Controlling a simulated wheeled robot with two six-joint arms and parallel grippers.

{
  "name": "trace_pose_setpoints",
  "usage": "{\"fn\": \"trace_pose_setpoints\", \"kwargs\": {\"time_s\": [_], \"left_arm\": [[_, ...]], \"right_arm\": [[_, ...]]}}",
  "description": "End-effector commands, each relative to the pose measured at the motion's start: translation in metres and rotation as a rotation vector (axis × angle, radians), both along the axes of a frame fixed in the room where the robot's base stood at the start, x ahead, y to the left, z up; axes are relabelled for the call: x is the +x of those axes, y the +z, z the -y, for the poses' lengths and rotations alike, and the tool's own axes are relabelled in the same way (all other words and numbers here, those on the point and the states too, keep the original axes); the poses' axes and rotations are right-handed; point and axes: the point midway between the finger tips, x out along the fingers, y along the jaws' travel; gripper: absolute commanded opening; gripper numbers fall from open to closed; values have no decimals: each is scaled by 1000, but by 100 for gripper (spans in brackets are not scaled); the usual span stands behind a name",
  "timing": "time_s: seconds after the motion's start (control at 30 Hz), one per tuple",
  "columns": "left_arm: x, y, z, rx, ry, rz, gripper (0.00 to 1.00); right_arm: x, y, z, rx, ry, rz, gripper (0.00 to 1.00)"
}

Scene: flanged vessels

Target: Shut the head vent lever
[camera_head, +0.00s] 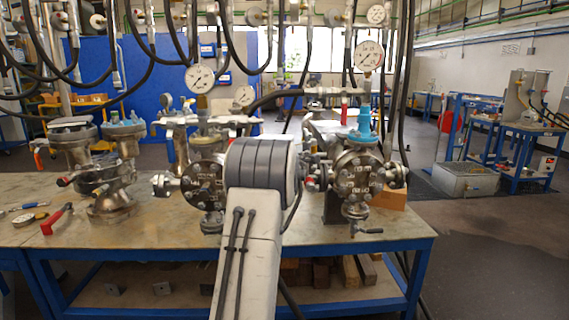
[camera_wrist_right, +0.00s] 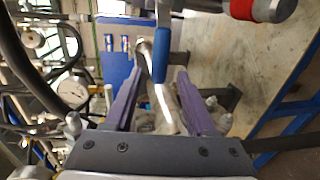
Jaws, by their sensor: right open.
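In the right wrist view, a lever with a blue sleeve (camera_wrist_right: 161,68) lies between the two purple fingers of my right gripper (camera_wrist_right: 161,75). The fingers are apart, with a gap visible on each side of the sleeve. A metal rod or pipe (camera_wrist_right: 165,105) runs below it toward the palm. I cannot tell for sure that this lever is the head vent lever. In the head view, my right arm covers the middle of the bench and its gripper is hidden. The flanged vessel at right (camera_head: 358,178) carries a blue fitting (camera_head: 363,122) and a gauge. My left gripper is not in view.
A red-ended handle (camera_wrist_right: 250,8) crosses the top of the wrist view. Another flanged vessel (camera_head: 204,182) stands left of my arm, and an open flanged assembly (camera_head: 110,185) stands farther left. Black hoses hang above the bench (camera_head: 150,240). A red-handled tool (camera_head: 57,218) lies at left.

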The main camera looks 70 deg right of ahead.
Motion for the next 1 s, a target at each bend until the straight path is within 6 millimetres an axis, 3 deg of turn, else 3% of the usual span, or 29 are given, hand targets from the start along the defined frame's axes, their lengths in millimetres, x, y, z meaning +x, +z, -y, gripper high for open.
{"fn": "trace_pose_setpoints", "kwargs": {"time_s": [0.2, 0.4, 1.0], "left_arm": [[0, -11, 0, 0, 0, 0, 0], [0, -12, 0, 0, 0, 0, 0], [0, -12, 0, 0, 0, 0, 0]], "right_arm": [[-16, 8, -40, -2, -1, 0, 56], [-25, 13, -61, 0, 0, -1, 56], [-26, 14, -65, 0, 0, -1, 56]]}}
